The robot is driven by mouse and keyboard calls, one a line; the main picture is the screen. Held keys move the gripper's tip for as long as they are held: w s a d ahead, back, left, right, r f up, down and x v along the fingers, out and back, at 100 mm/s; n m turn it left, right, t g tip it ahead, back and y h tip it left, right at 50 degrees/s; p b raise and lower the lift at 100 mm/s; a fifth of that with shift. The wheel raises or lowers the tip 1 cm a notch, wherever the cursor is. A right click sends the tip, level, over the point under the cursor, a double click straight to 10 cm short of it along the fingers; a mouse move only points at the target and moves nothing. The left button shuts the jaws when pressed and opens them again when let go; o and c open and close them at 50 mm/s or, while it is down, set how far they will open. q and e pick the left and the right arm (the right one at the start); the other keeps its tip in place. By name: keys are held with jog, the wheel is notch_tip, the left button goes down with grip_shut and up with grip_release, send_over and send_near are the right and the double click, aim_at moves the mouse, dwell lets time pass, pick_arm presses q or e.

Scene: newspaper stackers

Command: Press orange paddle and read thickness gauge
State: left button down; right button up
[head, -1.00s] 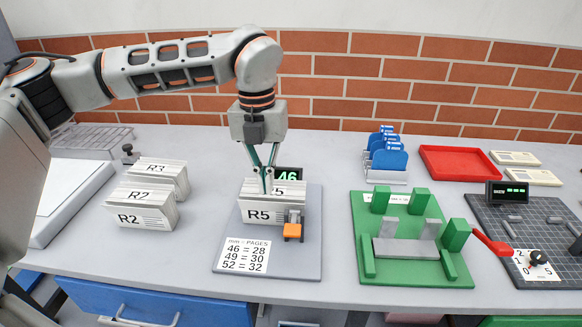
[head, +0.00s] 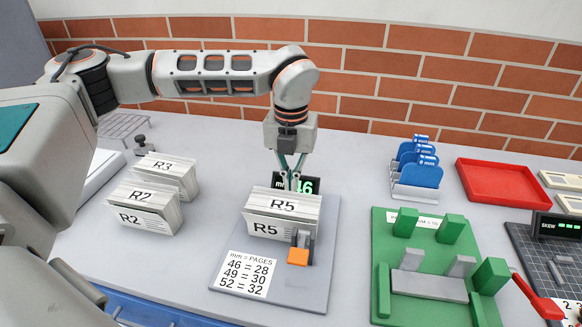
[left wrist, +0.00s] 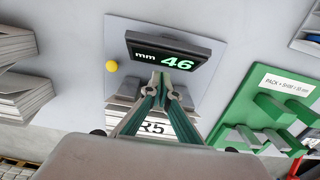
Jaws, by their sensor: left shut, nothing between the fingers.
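The thickness gauge is a grey plate (head: 310,285) with a small dark display (head: 308,185) at its back. In the left wrist view the display (left wrist: 172,59) reads "mm 46" in green. An R5 newspaper stack (head: 280,222) stands on the plate. The orange paddle (head: 298,257) is at the stack's front right corner. A printed card (head: 246,274) lists 46 = 28, 49 = 30, 52 = 32. My left gripper (head: 292,185) is shut and empty, pointing down behind the stack and partly covering the display. My right gripper is not in view.
R2 and R3 stacks (head: 146,208) stand to the left. A green fixture (head: 388,300) is right of the gauge. Blue holders (head: 417,176), a red tray (head: 497,178) and a dark grid board with a skew display (head: 556,228) lie farther right.

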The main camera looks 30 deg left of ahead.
aim_at(287, 203)
pick_arm(q)
notch_tip(287, 203, down, 2)
jog(key=shift+s+d+f, duration=0.1)
jog(key=shift+s+d, duration=0.05)
jog(key=shift+s, duration=0.25)
jog(key=shift+s+d+p, duration=0.2)
jog(key=shift+s, duration=0.55)
jog(key=shift+s+d+p, duration=0.15)
jog(key=shift+s, duration=0.6)
jog(key=shift+s, duration=0.1)
